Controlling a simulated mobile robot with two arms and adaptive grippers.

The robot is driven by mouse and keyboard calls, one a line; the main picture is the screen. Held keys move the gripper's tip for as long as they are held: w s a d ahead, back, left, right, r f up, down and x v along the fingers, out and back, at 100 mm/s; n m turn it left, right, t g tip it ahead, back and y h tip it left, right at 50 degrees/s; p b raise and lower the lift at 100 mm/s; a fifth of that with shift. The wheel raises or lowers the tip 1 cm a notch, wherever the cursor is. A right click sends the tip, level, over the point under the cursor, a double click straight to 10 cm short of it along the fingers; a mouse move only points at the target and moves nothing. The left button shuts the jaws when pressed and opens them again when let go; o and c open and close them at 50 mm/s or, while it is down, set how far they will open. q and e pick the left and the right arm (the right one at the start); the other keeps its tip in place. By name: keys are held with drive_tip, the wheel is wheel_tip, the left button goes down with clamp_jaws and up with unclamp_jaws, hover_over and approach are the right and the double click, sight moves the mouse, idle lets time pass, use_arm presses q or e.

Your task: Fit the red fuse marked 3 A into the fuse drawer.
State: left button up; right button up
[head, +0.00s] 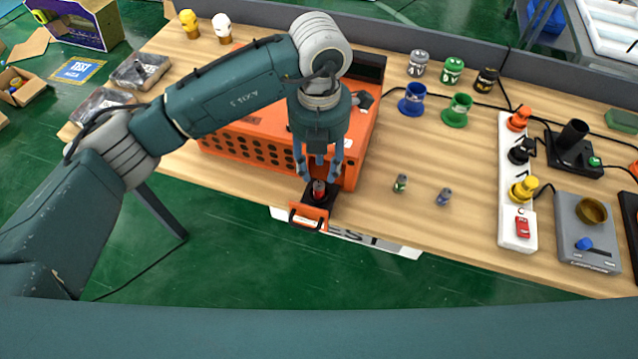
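The red fuse (319,188) stands roughly upright at the open fuse drawer (309,215), which sticks out from the front of the orange box (262,150). Its marking is too small to read. My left gripper (318,178) points down just above and around the fuse. Its fingers are spread to either side, with a gap between them and the fuse. The fuse's lower end is hidden inside the dark drawer, so I cannot tell how deep it sits. My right gripper is not in view.
A green fuse (400,183) and a grey-blue fuse (444,197) stand on the wooden table right of the drawer. A white power strip (515,200) with coloured plugs and a grey device (587,232) lie farther right. The table's front edge runs just below the drawer.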

sight(319, 183)
use_arm(q)
drive_tip(key=shift+r+b, duration=0.6)
drive_tip(key=shift+r, duration=2.05)
